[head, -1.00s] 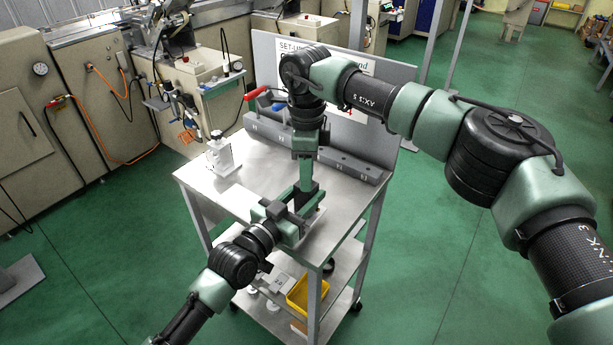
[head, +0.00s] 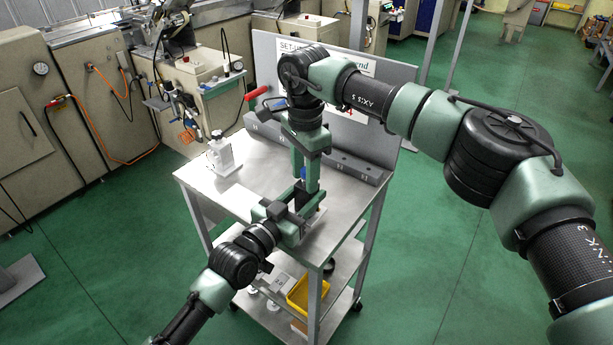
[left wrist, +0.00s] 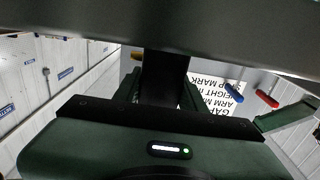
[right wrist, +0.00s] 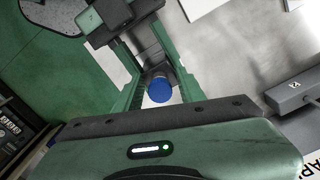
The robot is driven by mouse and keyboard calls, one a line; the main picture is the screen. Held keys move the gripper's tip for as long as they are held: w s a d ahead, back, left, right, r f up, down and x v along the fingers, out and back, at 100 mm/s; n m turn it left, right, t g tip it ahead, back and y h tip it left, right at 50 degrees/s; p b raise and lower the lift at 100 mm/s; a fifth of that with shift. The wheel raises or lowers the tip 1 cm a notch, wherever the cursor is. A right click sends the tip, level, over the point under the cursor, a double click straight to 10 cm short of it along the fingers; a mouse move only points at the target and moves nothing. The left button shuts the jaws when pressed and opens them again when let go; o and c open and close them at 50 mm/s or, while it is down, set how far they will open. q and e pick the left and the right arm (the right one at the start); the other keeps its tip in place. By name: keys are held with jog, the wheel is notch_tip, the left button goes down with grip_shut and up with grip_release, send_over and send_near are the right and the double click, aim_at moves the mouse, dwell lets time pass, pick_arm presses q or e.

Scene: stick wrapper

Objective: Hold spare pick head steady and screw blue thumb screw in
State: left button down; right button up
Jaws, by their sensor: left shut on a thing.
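The blue thumb screw (right wrist: 160,90) shows its round head between the fingers of my right gripper (right wrist: 158,82) in the right wrist view. The fingers are apart, with a gap on each side of the screw. The screw's lower end is hidden.
The metal cart (head: 215,190) has free top surface around the grippers. A yellow bin (head: 308,296) is on the lower shelf.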

jog(key=n, duration=0.3)
jog(key=shift+d+f, duration=0.25)
jog(key=n, duration=1.2)
